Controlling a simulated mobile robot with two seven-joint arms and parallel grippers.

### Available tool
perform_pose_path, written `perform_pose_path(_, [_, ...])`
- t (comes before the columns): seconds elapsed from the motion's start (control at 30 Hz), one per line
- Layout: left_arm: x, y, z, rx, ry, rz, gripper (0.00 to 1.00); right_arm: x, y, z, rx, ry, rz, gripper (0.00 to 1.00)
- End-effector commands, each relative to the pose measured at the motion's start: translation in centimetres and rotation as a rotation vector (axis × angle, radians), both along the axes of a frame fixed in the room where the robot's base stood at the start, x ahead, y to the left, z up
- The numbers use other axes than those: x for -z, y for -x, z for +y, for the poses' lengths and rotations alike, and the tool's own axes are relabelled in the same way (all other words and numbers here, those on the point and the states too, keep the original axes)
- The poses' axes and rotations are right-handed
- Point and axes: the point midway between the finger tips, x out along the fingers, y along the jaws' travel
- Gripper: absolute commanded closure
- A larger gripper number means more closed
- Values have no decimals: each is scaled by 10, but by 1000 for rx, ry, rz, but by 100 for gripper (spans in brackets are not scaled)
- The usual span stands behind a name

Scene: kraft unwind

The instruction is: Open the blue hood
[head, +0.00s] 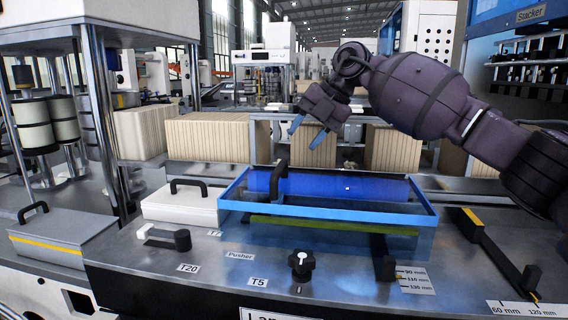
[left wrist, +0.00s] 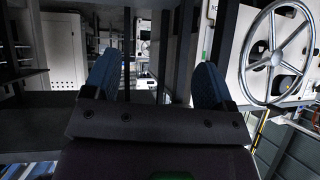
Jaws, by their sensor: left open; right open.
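The blue hood (head: 330,211) is a blue-framed box with see-through sides on the metal machine top, in the middle of the head view. A black handle (head: 279,176) stands at its far side, by a bright blue surface (head: 340,187). My right gripper (head: 307,131) is open and empty, its blue fingers pointing down, above and behind the hood and apart from the handle. My left gripper shows only in the left wrist view (left wrist: 155,80). It is open with nothing between its blue fingers, and the hood is not visible there.
Left of the hood are a white cover (head: 182,205) with a black handle and a grey cover (head: 60,235). A black knob (head: 301,264) and a lever (head: 165,236) are in front. Cardboard stacks (head: 212,137) stand behind. A handwheel (left wrist: 277,52) is right of my left gripper.

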Motion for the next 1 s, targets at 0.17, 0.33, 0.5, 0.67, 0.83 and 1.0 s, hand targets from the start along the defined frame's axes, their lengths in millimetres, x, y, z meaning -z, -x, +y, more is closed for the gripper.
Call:
perform_pose_path(0.17, [4,-3,-1,3,1,0,22,30,-4,18,-2,-1,3,56])
perform_pose_path(0.33, [0,-10,-3,8,2,-15,22,51,-7,32,-2,0,2,56])
perform_pose_path(0.5, [1,-12,-3,9,2,-17,22,63,-8,40,-1,0,0,56])
perform_pose_path(0.67, [2,-10,-3,8,2,-13,22,66,-9,43,0,-1,-2,56])
perform_pose_path(0.83, [2,-9,-3,8,2,-10,22,66,-9,43,-1,-1,-3,56])
perform_pose_path(1.0, [2,-8,-3,7,1,-9,22,66,-9,43,-1,-2,-2,70])
